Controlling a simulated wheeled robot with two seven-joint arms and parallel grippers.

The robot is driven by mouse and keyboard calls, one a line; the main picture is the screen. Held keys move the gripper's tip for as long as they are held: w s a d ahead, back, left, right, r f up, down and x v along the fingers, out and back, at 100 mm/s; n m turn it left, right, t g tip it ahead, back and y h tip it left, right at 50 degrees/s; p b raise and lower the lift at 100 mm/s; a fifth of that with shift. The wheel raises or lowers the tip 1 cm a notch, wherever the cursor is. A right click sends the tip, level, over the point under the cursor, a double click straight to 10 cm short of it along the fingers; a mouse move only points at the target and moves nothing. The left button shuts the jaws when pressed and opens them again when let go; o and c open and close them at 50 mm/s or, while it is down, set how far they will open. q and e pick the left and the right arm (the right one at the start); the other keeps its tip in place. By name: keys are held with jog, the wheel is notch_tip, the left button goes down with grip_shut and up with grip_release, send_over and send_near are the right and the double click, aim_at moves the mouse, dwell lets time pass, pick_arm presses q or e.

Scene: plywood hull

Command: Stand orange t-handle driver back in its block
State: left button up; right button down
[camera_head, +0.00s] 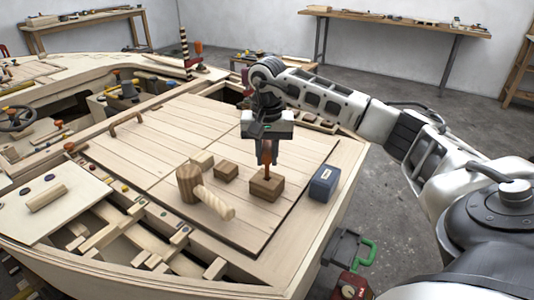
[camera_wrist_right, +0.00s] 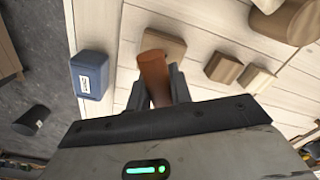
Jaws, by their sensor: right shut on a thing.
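My right gripper (camera_head: 266,158) points down over the brown wooden block (camera_head: 266,187) on the planked deck. It is shut on the orange t-handle driver (camera_head: 266,173), which is roughly upright. The driver's lower end meets the top of the block in the head view; I cannot tell whether it sits in a hole. In the right wrist view the driver's handle (camera_wrist_right: 154,72) is between the fingers (camera_wrist_right: 155,97), and the block (camera_wrist_right: 165,44) is partly hidden behind it. My left gripper is not in view.
A blue box (camera_head: 323,184) stands right of the block, near the deck's edge. A wooden mallet (camera_head: 189,184) and a smaller brown block (camera_head: 226,171) lie to the left. Open hull bays (camera_head: 130,235) are at front left. The planks behind the block are clear.

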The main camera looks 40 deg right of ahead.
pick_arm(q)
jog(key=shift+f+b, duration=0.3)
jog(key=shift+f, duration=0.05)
pick_arm(e)
jog(key=shift+f, duration=0.55)
jog(key=c, duration=1.2)
grip_release()
